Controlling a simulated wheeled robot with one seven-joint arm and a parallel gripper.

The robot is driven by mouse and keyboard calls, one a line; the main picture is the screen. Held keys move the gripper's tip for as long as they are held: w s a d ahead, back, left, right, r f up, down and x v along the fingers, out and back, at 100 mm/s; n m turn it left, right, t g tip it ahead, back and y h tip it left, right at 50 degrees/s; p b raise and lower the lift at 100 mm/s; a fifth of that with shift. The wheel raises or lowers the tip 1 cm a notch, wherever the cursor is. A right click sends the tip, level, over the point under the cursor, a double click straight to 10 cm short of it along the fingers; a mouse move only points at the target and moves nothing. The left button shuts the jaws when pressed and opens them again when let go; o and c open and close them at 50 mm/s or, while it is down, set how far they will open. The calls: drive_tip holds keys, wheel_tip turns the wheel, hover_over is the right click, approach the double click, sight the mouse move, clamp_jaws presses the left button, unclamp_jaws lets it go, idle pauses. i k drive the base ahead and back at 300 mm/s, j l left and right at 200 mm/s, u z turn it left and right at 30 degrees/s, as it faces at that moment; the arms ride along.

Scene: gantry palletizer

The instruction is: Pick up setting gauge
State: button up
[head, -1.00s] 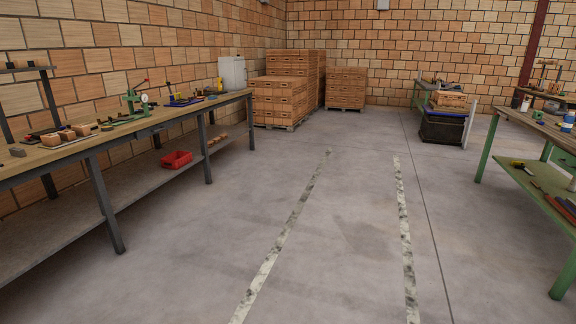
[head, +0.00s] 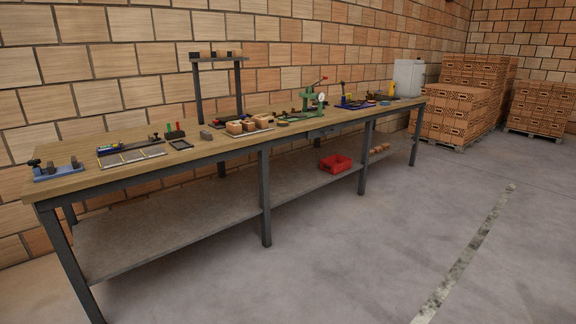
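A long workbench (head: 150,182) with a wooden top and dark metal legs runs along the brick wall in the head view. Many small items lie on it, and I cannot tell for sure which is the setting gauge. A green stand with a red lever and a round white dial (head: 322,98) stands towards the right half. A small grey block (head: 206,135) lies near the front edge, left of some wooden blocks (head: 240,127). A blue fixture (head: 58,172) sits at the left end. My gripper is not in view.
A red bin (head: 335,164) sits on the bench's lower shelf. A small raised rack (head: 217,58) stands at the bench's back. The concrete floor (head: 380,235) before the bench is clear.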

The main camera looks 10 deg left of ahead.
sight(205, 135)
drive_tip(key=i+j+u, duration=0.15)
drive_tip(key=u, duration=0.3)
drive_tip(key=i+u, duration=0.7)
drive_tip(key=u, duration=0.15)
drive_tip(key=i+j+z, duration=0.1)
drive_tip(key=i, duration=0.4)
drive_tip(key=i+j+z, duration=0.1)
drive_tip(key=i, duration=0.35)
drive_tip(key=i+j+z, duration=0.4)
drive_tip(key=i, duration=0.25)
drive_tip(key=i+j+z, duration=0.15)
drive_tip(key=i+z, duration=0.2)
drive_tip(key=i+j+z, duration=0.3)
drive_tip(key=i, duration=0.15)
drive_tip(key=i+j, duration=0.25)
drive_tip(key=j, duration=0.2)
drive_tip(key=l+z, duration=0.05)
